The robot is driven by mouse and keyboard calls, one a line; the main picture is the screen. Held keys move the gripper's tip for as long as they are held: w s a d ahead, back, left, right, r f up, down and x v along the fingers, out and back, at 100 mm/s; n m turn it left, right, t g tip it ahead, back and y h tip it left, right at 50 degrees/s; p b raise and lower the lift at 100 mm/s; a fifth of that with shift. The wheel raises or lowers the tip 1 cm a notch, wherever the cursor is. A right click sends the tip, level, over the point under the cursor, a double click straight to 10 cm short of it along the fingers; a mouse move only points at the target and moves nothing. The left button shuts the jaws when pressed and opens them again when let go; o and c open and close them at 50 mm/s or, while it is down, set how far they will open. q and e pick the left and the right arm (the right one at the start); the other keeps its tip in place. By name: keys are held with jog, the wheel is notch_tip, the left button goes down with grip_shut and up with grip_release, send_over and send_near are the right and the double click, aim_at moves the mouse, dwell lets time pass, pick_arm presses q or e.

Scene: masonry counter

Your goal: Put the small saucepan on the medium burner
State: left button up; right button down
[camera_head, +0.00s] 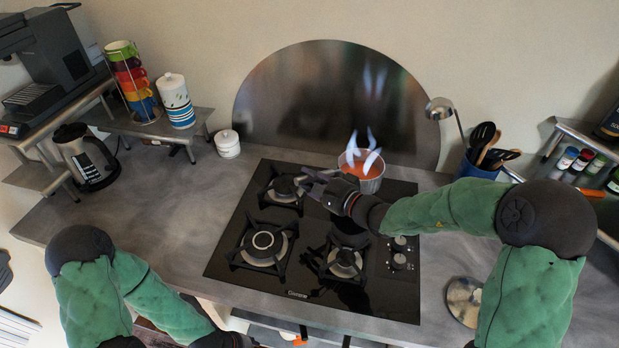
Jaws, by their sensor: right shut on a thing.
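Burners show at back left (284,186), front left (263,243) and front right (345,262), all bare. The back right burner is hidden.
A kettle (87,158), a white jar (228,144) and a striped canister (176,103) stand at the left. A utensil pot (474,170) and a ladle (441,109) are at the right. A round metal lid (464,300) lies near my right arm. The counter left of the hob is clear.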

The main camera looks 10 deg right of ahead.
jog(key=shift+f+b, duration=1.6)
jog(key=shift+f, duration=0.45)
jog(key=shift+f+b, duration=0.4)
jog(key=shift+b, duration=0.3)
jog(key=c, duration=0.9)
grip_release()
jog(key=shift+o, duration=0.2)
jog(key=v, duration=1.2)
